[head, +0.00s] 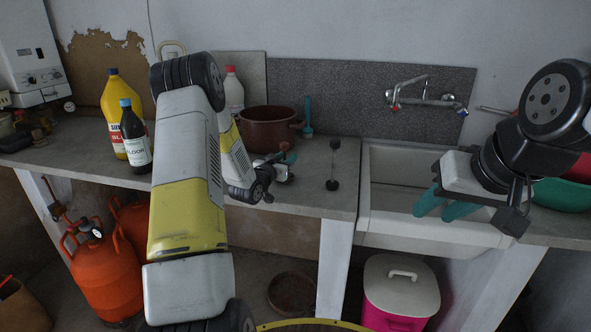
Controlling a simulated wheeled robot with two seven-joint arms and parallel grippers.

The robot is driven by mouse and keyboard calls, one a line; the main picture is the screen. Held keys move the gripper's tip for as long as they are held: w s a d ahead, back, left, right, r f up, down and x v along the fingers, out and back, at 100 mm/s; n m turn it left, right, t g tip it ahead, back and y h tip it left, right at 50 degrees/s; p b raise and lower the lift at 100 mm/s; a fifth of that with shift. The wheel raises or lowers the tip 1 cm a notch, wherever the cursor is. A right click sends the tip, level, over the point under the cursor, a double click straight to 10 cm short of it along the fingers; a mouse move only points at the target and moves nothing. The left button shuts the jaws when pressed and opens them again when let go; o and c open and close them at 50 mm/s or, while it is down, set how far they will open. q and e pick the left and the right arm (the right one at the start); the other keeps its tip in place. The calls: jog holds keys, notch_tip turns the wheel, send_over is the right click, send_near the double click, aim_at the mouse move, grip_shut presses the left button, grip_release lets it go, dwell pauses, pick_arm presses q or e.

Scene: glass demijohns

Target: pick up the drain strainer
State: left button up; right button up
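A small dark object with a round base, a thin stem and a knob on top (332,184) stands on the grey counter, left of the sink; it may be the drain strainer, but it is too small to be sure. My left gripper (288,160) is over the counter to its left, apart from it, in front of the brown pot. Its fingers are small and partly hidden, so its opening is unclear.
A brown pot (268,129) and a teal-handled utensil (308,112) are behind my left gripper. A yellow bottle (114,105) and a dark bottle (134,140) stand at left. A green bowl (561,196) is at right. The counter around the dark object is clear.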

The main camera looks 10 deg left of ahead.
pick_arm(q)
jog(key=shift+x, duration=0.95)
jog(key=shift+c, duration=0.2)
grip_shut()
dwell(0.5)
